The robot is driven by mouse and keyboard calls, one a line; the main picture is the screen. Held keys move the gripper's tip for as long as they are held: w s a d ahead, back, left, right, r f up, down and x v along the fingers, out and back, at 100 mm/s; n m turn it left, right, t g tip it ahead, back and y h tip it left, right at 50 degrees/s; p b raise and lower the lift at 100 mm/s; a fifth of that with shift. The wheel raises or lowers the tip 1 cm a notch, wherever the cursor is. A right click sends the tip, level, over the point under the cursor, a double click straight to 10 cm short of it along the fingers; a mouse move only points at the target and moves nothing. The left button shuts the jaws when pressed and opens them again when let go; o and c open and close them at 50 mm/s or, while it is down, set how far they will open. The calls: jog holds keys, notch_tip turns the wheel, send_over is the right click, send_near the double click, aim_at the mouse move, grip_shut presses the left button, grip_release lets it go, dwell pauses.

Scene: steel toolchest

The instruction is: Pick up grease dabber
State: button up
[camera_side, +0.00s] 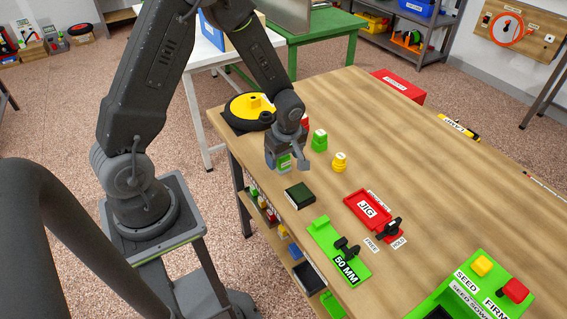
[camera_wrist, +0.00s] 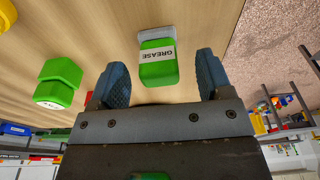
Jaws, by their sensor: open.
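The grease dabber (camera_wrist: 158,66) is a green block with a grey top end and a white label reading GREASE. In the wrist view it stands between and just beyond the two blue-grey fingers of my gripper (camera_wrist: 158,85), with a gap on each side. My gripper is open and holds nothing. In the side view my gripper (camera_side: 287,163) is low over the near left part of the table, and the green dabber (camera_side: 284,162) shows partly behind its fingers. Whether the fingers touch it cannot be told there.
A similar green piece (camera_side: 319,140) and a yellow one (camera_side: 339,162) stand close to the right of my gripper. A black-and-yellow round tool (camera_side: 249,108) lies behind. The table's far middle is clear.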

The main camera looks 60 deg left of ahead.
jog(key=shift+a+f, duration=0.15)
jog(key=shift+f, duration=1.05)
jog(key=c, duration=1)
